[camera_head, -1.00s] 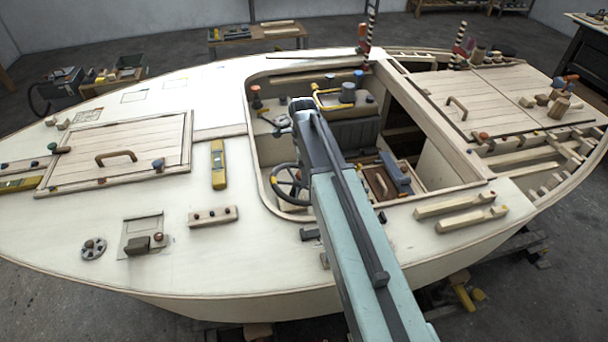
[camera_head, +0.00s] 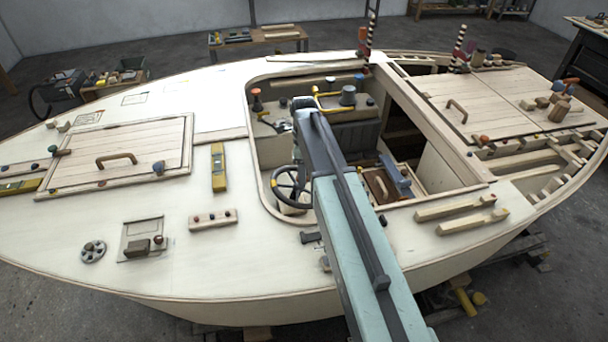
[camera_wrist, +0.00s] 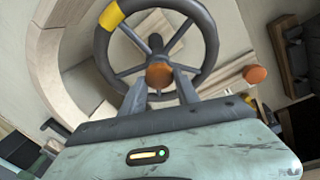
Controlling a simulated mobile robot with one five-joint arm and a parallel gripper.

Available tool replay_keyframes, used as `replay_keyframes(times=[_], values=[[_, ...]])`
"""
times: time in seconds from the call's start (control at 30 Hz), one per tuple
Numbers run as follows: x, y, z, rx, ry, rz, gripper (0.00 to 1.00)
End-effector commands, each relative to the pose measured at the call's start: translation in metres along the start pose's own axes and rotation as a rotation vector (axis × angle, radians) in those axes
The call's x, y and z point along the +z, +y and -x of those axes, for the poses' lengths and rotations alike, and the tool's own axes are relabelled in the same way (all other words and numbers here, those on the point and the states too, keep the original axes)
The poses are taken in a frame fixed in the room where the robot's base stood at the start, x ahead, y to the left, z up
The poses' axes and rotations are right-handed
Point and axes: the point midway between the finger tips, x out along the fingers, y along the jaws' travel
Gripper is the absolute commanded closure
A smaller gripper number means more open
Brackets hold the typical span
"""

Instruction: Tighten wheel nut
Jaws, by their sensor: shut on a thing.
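The steering wheel (camera_head: 291,186) stands in the cockpit opening, left of my arm. In the wrist view the dark wheel (camera_wrist: 213,45) has thin spokes and one yellow band at its upper left rim. An orange-brown nut (camera_wrist: 159,75) sits at its hub. My gripper (camera_wrist: 160,84) is at the hub, one grey finger on each side of the nut, shut on it. In the head view my arm hides the fingertips and the nut.
A second orange-brown knob (camera_wrist: 255,74) shows right of the wheel in the wrist view. The cockpit's wooden rim (camera_head: 262,170) curves close around the wheel's left side. A console with a yellow handle (camera_head: 327,97) and several knobs lies behind my arm.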

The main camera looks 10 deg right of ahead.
Motion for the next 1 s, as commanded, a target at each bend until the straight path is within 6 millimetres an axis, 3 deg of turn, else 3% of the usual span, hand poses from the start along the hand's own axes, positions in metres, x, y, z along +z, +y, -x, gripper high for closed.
replay_keyframes(times=[0.6,1.0], values=[[-0.001,-0.0027,-0.0008,0.177,0.0,-0.552,1.0],[-0.0011,-0.0019,-0.0004,0.258,0.0,-0.801,1.0]])
